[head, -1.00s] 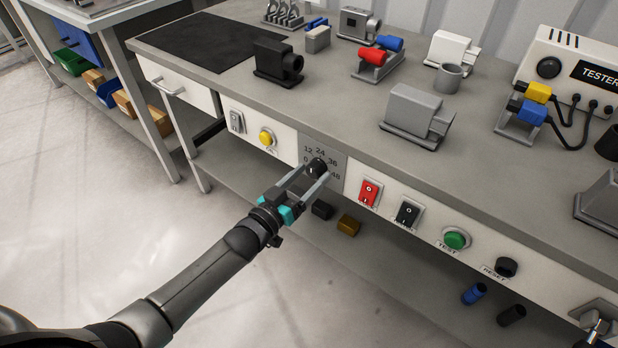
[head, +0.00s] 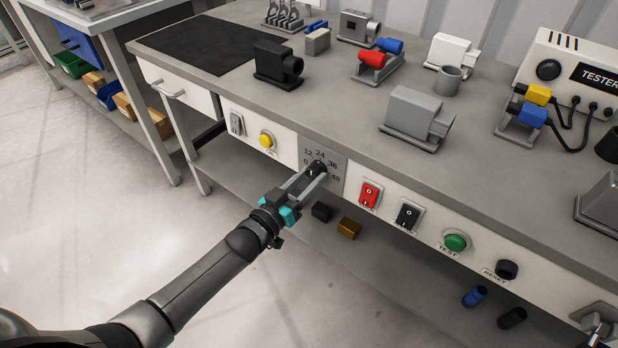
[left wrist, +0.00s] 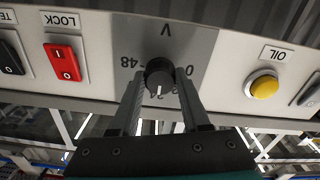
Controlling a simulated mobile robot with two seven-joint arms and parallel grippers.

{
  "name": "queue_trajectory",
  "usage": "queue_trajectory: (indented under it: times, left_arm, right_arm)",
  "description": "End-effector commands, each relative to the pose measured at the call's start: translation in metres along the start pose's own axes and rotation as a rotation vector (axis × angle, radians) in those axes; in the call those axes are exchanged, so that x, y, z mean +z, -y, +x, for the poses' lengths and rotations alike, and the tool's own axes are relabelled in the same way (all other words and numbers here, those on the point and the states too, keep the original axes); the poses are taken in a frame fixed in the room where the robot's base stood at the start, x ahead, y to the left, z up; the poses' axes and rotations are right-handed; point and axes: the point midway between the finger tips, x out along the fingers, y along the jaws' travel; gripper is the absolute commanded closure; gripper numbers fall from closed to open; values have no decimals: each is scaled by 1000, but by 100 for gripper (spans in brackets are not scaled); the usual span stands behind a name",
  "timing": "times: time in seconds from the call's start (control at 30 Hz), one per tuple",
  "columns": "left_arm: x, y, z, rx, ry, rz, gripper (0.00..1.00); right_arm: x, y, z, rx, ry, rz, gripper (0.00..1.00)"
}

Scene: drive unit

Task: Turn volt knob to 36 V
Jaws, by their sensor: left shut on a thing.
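The black volt knob (head: 317,168) sits on a grey plate (head: 336,162) in the bench's front panel, with the marks 0, 12, 24, 36 and 48 around it. In the left wrist view, which is upside down, the knob (left wrist: 160,74) shows a white pointer line directed down in the picture, toward the partly hidden 24 mark. My left gripper (head: 314,173) is shut on the knob, one finger on each side. The fingers hide some of the marks. My right gripper is not in view.
A yellow OIL button (head: 266,139) is left of the plate, and a red LOCK switch (head: 369,194) and a black switch (head: 407,215) are to its right. Farther right are a green TEST button (head: 455,242) and a black RESET button (head: 507,269). The bench top overhangs the panel.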

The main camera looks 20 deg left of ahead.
Motion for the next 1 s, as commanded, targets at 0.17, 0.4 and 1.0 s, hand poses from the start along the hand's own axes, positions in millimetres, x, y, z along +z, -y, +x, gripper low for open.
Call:
queue_trajectory:
  times: [0.17,0.4,1.0]
  left_arm:
    - [0,0,0,0,0,0,100]
    - [0,0,0,0,0,31,100]
    - [0,1,0,-1,2,473,100]
  right_arm:
    - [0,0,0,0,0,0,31]
    - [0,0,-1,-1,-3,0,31]
    - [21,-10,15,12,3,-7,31]
